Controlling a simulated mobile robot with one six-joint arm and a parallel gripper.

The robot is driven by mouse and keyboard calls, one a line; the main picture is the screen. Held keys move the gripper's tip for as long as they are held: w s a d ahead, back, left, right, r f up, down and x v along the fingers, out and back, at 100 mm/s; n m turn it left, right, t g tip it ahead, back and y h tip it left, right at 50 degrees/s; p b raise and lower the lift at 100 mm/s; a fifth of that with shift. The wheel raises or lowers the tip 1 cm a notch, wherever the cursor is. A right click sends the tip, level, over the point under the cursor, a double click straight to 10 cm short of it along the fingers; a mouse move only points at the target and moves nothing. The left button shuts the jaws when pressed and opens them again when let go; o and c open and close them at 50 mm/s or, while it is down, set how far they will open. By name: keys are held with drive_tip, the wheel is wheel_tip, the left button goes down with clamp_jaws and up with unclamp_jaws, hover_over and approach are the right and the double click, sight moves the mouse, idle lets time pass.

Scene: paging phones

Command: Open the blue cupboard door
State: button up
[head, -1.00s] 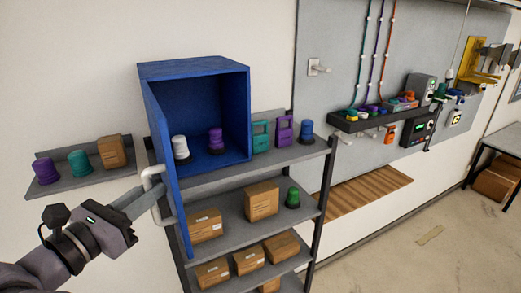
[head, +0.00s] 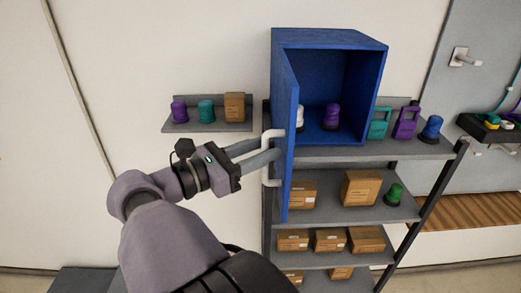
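The blue cupboard (head: 372,95) stands on a grey shelf rack. Its blue door (head: 289,190) stands wide open, swung out from the left side and seen almost edge-on. A white bar handle (head: 267,178) is on the door's outer face. My gripper (head: 265,150) reaches in from the left, with its two grey fingers on either side of the handle's upright bar and close against it. It appears shut on the handle, though the contact is partly hidden. Inside the cupboard are a white object (head: 300,118), partly hidden by the door, and a purple one (head: 331,117).
A wall shelf (head: 208,128) behind my gripper holds purple and teal items and a box. Right of the cupboard stand teal (head: 379,123), purple (head: 406,122) and blue (head: 432,128) items.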

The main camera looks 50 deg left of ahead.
drive_tip(key=shift+s, duration=0.1)
drive_tip(key=s+a+b, duration=0.1)
drive_tip(key=s+a, duration=0.1)
drive_tip(key=s, duration=1.5)
drive_tip(key=shift+a, duration=0.4)
